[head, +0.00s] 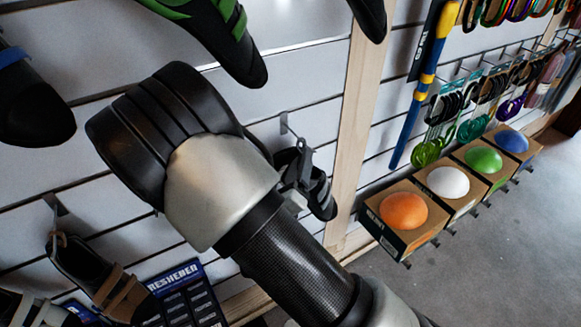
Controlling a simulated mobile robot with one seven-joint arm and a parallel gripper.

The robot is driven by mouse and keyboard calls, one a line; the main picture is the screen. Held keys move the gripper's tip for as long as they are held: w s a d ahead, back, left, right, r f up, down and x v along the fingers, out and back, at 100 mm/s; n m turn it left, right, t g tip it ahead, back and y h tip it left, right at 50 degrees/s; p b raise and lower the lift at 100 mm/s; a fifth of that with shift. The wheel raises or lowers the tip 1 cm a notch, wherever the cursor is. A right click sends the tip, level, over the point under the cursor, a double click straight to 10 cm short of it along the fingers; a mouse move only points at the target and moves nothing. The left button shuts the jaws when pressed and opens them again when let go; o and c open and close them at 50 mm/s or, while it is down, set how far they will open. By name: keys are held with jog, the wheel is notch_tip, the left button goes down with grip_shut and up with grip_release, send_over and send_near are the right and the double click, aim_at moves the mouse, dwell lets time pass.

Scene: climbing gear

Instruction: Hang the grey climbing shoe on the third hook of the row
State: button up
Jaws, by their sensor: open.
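A dark shoe with pale grey bands (321,193) is against the slatted wall, just right of my forearm. It is small in view and partly hidden. My gripper (303,167) appears as a dark shape in front of the shoe's upper left side, largely hidden behind my arm; it is open. I cannot tell whether it touches the shoe. A metal hook (284,123) sticks out of the wall just above them. Whether the shoe hangs from a hook is hidden. Another hook (57,207) at left is above a brown-strapped shoe (97,279).
A green and black shoe (225,38) hangs above my arm; a black shoe (33,107) hangs far left. A wooden post (357,120) stands right of the grey shoe. Boxes with coloured domes (404,211) and a blue-yellow pole (424,85) are further right. Open floor (500,250) shows lower right.

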jog(key=shift+w, duration=0.25)
jog(key=c, duration=1)
jog(key=shift+d+r+p, duration=0.1)
jog(key=shift+r+p, duration=0.2)
jog(key=shift+r, duration=0.05)
jog(key=shift+c, duration=1.2)
jog(key=shift+s+r+p, duration=0.15)
jog(key=shift+r+p, duration=0.25)
jog(key=shift+p, duration=0.05)
jog(key=shift+s+d+r+p, duration=0.1)
jog(key=shift+s+d+p, duration=0.1)
jog(key=shift+s+d, duration=0.45)
jog(key=shift+s+d+r+p, duration=0.1)
jog(key=shift+s+d+p, duration=0.2)
jog(key=shift+s, duration=0.55)
